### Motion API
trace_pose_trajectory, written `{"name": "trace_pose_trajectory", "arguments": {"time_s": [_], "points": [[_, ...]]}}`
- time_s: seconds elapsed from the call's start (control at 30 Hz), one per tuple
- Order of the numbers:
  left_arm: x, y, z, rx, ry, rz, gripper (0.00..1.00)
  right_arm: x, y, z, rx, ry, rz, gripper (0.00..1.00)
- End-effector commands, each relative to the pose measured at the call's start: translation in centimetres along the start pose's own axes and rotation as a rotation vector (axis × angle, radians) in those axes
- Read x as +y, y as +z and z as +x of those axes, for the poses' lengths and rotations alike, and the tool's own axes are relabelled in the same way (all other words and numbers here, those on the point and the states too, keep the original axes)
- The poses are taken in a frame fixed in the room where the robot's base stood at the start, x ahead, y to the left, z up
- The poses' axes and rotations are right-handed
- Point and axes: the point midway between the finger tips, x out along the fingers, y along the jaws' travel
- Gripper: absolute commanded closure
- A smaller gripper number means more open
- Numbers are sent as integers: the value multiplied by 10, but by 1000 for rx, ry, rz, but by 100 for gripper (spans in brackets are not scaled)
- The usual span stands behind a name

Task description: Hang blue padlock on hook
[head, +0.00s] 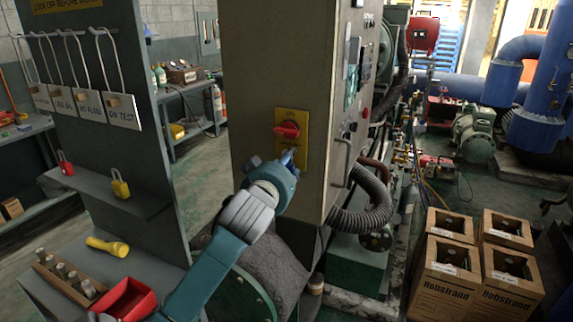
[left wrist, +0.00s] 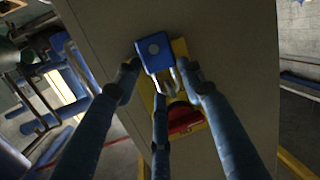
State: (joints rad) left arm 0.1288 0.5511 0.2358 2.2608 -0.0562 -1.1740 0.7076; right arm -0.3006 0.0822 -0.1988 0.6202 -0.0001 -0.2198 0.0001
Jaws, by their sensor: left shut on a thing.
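A blue padlock (left wrist: 154,53) sits between the fingertips of my left gripper (left wrist: 160,75) in the left wrist view, its metal shackle pointing toward a red rotary switch (left wrist: 184,119) on a yellow plate. I cannot tell whether the shackle touches or passes through anything. Metal hooks (head: 103,45) on the grey board at left carry white tags. My right gripper is out of view.
The beige cabinet (head: 266,60) bears the switch and a side handle (head: 341,163). A shelf (head: 140,199) holds a red padlock (head: 66,164) and a yellow padlock (head: 120,185). Below are a yellow flashlight (head: 108,246) and a red bin (head: 130,299). Cardboard boxes (head: 455,278) stand at right.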

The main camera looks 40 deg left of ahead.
Motion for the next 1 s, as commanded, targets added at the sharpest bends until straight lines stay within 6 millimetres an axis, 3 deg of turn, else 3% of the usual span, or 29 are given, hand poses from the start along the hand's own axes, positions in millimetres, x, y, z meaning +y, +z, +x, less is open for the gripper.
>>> {"name": "trace_pose_trajectory", "arguments": {"time_s": [0.33,0.37,0.43,0.47,0.87,1.0], "points": [[0,-1,0,1,0,0,90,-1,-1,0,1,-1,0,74],[0,-1,0,1,0,0,54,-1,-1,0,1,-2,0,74],[0,-1,0,1,0,0,40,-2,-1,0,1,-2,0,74],[0,-1,0,1,0,0,38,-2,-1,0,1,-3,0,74],[0,0,0,-1,0,0,38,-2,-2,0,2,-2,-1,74],[1,-8,-1,1,0,2,38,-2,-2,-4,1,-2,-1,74]]}}
